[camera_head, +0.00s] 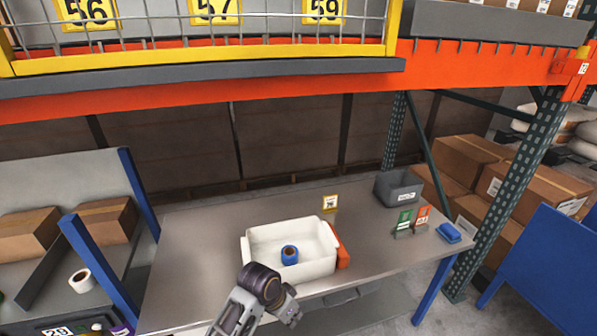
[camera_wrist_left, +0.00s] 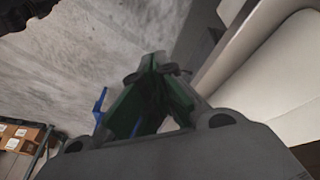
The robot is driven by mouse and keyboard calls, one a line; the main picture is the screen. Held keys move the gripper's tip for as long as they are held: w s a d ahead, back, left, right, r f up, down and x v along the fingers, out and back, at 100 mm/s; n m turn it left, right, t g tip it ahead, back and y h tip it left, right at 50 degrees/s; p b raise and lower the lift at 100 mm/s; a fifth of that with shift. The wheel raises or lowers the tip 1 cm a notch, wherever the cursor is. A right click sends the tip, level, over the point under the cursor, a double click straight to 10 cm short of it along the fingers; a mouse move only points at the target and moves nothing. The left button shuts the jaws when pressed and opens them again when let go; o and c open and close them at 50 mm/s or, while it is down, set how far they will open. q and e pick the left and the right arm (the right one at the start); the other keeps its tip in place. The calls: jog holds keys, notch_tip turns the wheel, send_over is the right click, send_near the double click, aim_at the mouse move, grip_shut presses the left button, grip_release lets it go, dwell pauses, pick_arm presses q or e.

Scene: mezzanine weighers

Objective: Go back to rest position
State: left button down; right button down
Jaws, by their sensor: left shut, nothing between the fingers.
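My left gripper (camera_head: 290,311) is at the bottom of the head view, in front of the near side of the white bin (camera_head: 258,238). In the left wrist view its green-padded fingers (camera_wrist_left: 153,66) meet at the tips, shut with nothing between them. A blue roll with a brown core (camera_head: 289,255) sits inside the white bin, apart from the gripper. My right gripper is not in view.
The metal table (camera_head: 190,250) is bare left of the bin. An orange block (camera_head: 342,247) adjoins the bin's right side. A grey bin (camera_head: 398,190), green and orange cards (camera_head: 404,220) and a blue item (camera_head: 448,232) stand to the right. A blue table leg (camera_head: 433,292) is at right.

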pick_arm(q)
jog(key=s+a+r+n+t+y, duration=0.1)
jog(key=s+a+n+y, duration=0.15)
jog(key=s+a, duration=0.55)
jog(key=s+a+r+n+t+y, duration=0.1)
jog(key=s+a+n, duration=0.35)
jog(key=a, duration=0.85)
notch_tip(320, 180, down, 33)
jog(key=s+g, duration=0.1)
jog(key=s, duration=0.2)
jog(key=s+a+f, duration=0.2)
jog(key=s+f, duration=0.8)
jog(key=s, duration=0.1)
jog(key=s+a+f+g, duration=0.1)
jog(key=s+f, duration=0.9)
jog(key=s, duration=0.1)
jog(key=shift+s+a+m+g, duration=0.2)
jog(key=shift+a+m+g, duration=0.1)
jog(key=shift+a+m, duration=0.1)
jog(key=shift+d, duration=0.1)
